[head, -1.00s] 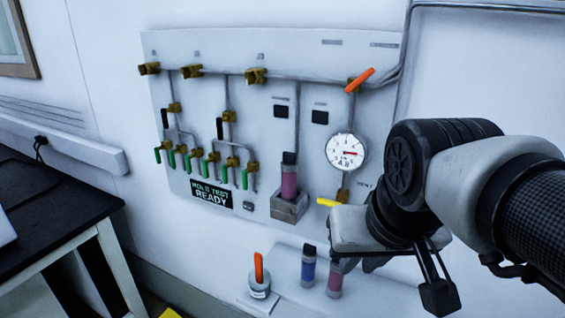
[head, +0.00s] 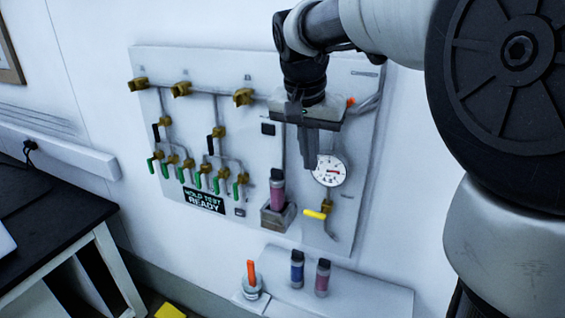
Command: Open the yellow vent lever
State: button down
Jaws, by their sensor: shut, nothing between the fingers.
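The yellow vent lever (head: 315,214) is on the wall panel below the round gauge. It lies roughly level, pointing left from a brass valve (head: 327,206). My gripper (head: 309,166) hangs in front of the panel, fingers pointing down, above the lever and beside the gauge's left edge. Its fingers look closed together with nothing between them. They appear apart from the lever, though the depth gap is hard to tell. My gripper and wrist hide the panel's upper right part, including most of an orange lever (head: 351,101).
The gauge (head: 329,170) is close beside my fingers. A cartridge in a grey holder (head: 277,217) stands left of the lever. Below, a shelf (head: 375,292) holds blue (head: 297,269) and pink (head: 322,278) cartridges. Green-handled valves (head: 198,180) are further left. A black-topped table (head: 50,215) is at left.

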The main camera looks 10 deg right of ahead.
jog(key=shift+f, duration=0.15)
jog(key=b, duration=0.2)
send_near(312, 211)
jog(key=x, duration=0.5)
jog(key=shift+w, duration=0.25)
jog(key=shift+f, duration=0.55)
jog(key=shift+r+p, duration=0.1)
jog(key=shift+p, duration=0.35)
